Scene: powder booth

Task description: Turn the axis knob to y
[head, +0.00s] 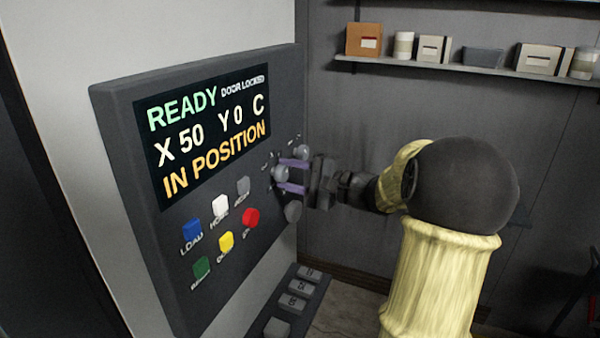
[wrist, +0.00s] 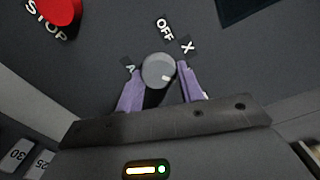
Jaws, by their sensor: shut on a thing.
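The axis knob (wrist: 158,71) is a round grey knob with a short white mark on the right part of its face in the wrist view. The labels OFF (wrist: 165,28) and X (wrist: 187,47) are above and to the upper right of it. Another label (wrist: 130,68) at its left is small and hard to read. My gripper (wrist: 159,68) has one purple finger on each side of the knob and is shut on it. In the head view, my gripper (head: 283,176) reaches from the right to the same knob (head: 279,174).
The panel screen (head: 205,125) reads READY, DOOR LOCKED, X 50, Y 0, C, IN POSITION. A red stop button (head: 250,217) and several coloured buttons are to the left. A shelf (head: 460,69) with boxes hangs behind.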

